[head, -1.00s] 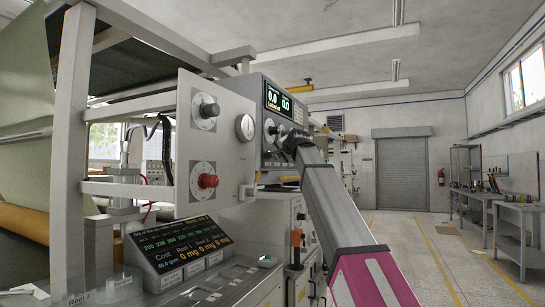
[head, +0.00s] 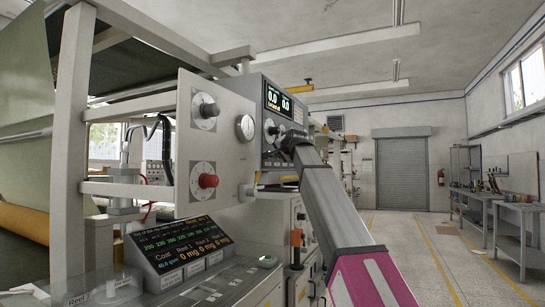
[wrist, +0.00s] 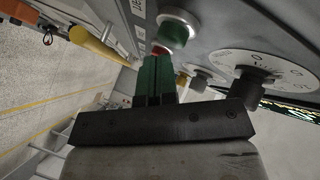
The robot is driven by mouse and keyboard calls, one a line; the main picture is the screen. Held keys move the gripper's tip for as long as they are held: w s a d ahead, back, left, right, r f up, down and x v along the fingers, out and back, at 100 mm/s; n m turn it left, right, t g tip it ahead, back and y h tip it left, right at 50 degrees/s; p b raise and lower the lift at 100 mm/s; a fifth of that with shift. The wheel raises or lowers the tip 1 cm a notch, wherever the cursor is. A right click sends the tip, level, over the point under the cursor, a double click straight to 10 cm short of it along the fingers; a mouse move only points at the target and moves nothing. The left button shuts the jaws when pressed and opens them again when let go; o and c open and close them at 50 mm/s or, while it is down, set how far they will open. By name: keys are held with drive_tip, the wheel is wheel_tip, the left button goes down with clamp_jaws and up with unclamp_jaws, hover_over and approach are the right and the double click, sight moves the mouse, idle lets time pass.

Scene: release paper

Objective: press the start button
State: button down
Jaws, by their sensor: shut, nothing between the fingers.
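My gripper (wrist: 157,62) is shut and empty, its green fingers pointing at a grey control panel in the wrist view. A round green button (wrist: 179,27) in a silver ring sits on that panel, just beyond and right of the fingertips. A small red part (wrist: 158,50) shows right at the fingertips, partly hidden by them; I cannot tell whether they touch. In the head view my gripper is by the front of the panel with the green-digit display (head: 278,101), and its fingertips are hard to make out. No button labelled start is readable.
A black knob on a white dial (wrist: 255,75) lies right of my fingers. In the head view, a side panel carries a black knob (head: 208,110) and a red knob (head: 207,181). A tilted screen (head: 178,245) stands below. The floor to the right is open.

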drive_tip(key=shift+w+a, duration=0.15)
drive_tip(key=shift+a, duration=0.25)
idle(0.6)
drive_tip(key=shift+d, duration=0.1)
drive_tip(key=shift+s+d, duration=0.3)
drive_tip(key=shift+d, duration=0.4)
drive_tip(key=shift+d, duration=0.1)
drive_tip(key=shift+s+d, duration=0.3)
drive_tip(key=shift+d, duration=0.45)
drive_tip(key=shift+s+d, duration=0.25)
drive_tip(key=shift+d, duration=0.5)
drive_tip(key=shift+s+d, duration=0.3)
drive_tip(key=shift+d, duration=0.45)
drive_tip(key=shift+f, duration=0.1)
